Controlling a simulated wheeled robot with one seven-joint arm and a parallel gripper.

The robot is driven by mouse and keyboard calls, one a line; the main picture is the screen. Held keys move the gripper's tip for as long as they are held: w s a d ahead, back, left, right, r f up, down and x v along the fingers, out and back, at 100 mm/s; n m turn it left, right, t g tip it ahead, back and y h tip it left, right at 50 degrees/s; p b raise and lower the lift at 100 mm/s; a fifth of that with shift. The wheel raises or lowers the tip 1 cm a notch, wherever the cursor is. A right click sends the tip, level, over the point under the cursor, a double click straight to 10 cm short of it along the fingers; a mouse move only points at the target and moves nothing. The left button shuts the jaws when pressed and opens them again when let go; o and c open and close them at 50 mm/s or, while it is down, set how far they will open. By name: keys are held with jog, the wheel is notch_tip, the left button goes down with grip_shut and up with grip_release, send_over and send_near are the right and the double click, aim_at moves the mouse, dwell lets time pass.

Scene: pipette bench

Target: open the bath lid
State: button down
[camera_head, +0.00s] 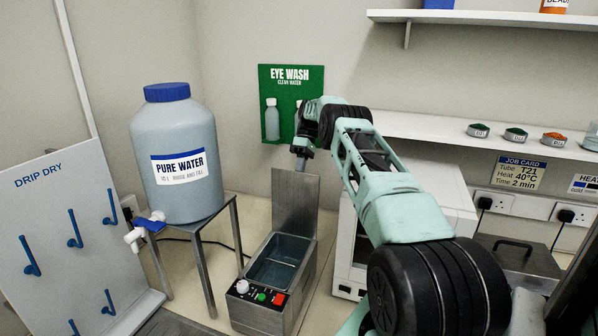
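The metal bath (246,311) stands on the bench, low in the middle of the picture. Its basin is uncovered and I can see inside it. The bath lid (296,203) stands about upright at the back edge of the basin. My gripper (300,159) is at the top edge of the lid, pointing down. It is small here and I cannot tell whether its fingers are apart, or whether they touch the lid. Any handle on the lid is hidden.
A pure water tank (172,120) on a metal stand (205,265) is left of the bath, with a drip dry board (70,235) further left. A white box-shaped appliance (352,255) is close on the right. A shelf (430,131) holds small dishes.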

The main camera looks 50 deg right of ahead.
jog(key=shift+s+f, duration=0.2)
jog(key=shift+f, duration=0.35)
jog(key=c, duration=1.5)
grip_release()
jog(key=shift+w, duration=0.1)
jog(key=shift+r, duration=0.2)
jog(key=shift+a+r, duration=0.1)
